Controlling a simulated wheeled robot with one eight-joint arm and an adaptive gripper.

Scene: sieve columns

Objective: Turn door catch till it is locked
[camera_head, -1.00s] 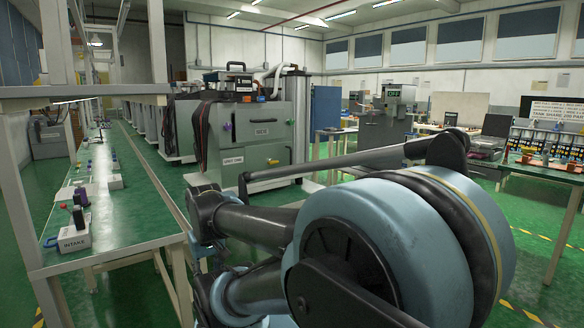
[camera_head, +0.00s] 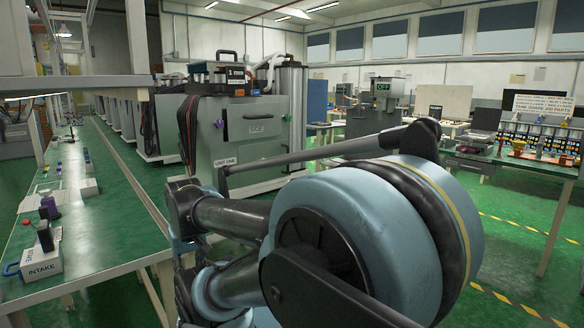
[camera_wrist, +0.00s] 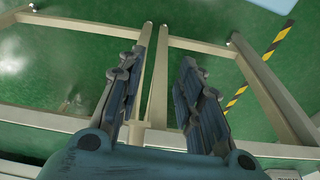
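A grey-green cabinet (camera_head: 225,155) labelled "UNIT ONE" stands beyond my arm in the head view. Its front has a dark bar handle (camera_head: 262,116) above a small label, a purple knob (camera_head: 220,123) at left and a small green part (camera_head: 284,117) at right. I cannot tell which of these is the door catch, or whether it is locked. My gripper (camera_wrist: 160,75) shows in the wrist view with its two dark fingers apart and nothing between them. It points at the green floor and table-frame bars, not at the cabinet. My arm hides the cabinet's lower right part.
A long green bench (camera_head: 95,215) runs along the left, with a white "INTAKE" box (camera_head: 42,262) on it. Overhead shelf beams (camera_head: 70,85) stand above it. A table with bottles (camera_head: 540,145) is at right. Green floor (camera_head: 500,215) is open at right.

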